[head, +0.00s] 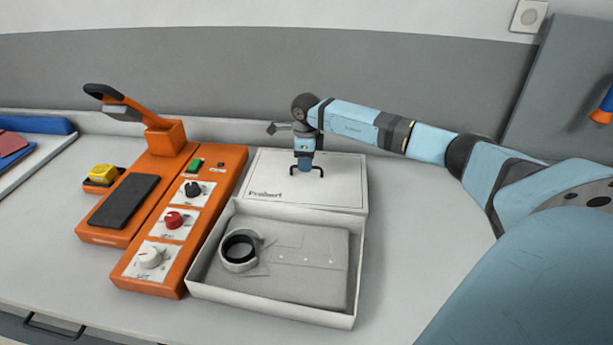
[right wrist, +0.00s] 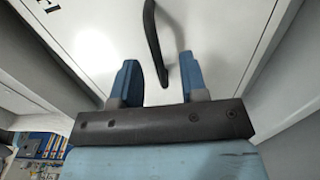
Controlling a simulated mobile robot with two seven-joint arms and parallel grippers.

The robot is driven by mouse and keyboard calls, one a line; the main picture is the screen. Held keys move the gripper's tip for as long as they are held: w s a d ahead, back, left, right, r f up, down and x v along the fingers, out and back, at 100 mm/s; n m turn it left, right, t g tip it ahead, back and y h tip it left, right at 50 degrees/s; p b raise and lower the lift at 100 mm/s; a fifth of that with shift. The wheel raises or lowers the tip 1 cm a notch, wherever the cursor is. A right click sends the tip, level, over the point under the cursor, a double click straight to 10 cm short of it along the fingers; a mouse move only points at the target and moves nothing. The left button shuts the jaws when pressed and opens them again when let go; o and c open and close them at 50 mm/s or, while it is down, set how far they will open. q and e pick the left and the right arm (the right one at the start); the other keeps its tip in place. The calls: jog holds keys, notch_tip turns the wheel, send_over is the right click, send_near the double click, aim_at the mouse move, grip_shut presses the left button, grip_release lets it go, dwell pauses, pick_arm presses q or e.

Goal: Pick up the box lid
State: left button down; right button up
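The white box lid (head: 340,185) lies behind the open box, with dark lettering at its front left and a dark bar handle (head: 321,172) on top. The lid also fills much of the right wrist view (right wrist: 215,35), with the handle (right wrist: 152,38) crossing it. My right gripper (head: 304,168) points down over the lid at the handle. Its blue fingers (right wrist: 160,80) are apart, with the end of the handle showing between them and a gap on the right side. I cannot tell whether a finger touches the handle. My left gripper is not in view.
The open white box (head: 268,312) holds a folded grey shirt (head: 310,262) and a round collar piece (head: 239,251). An orange press machine (head: 168,138) with knobs stands close on the left. The counter (head: 420,230) is clear to the right. A grey wall runs behind.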

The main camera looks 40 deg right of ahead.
aim_at(307, 174)
notch_tip(307, 174, down, 3)
jog(key=shift+r, duration=0.1)
grip_shut()
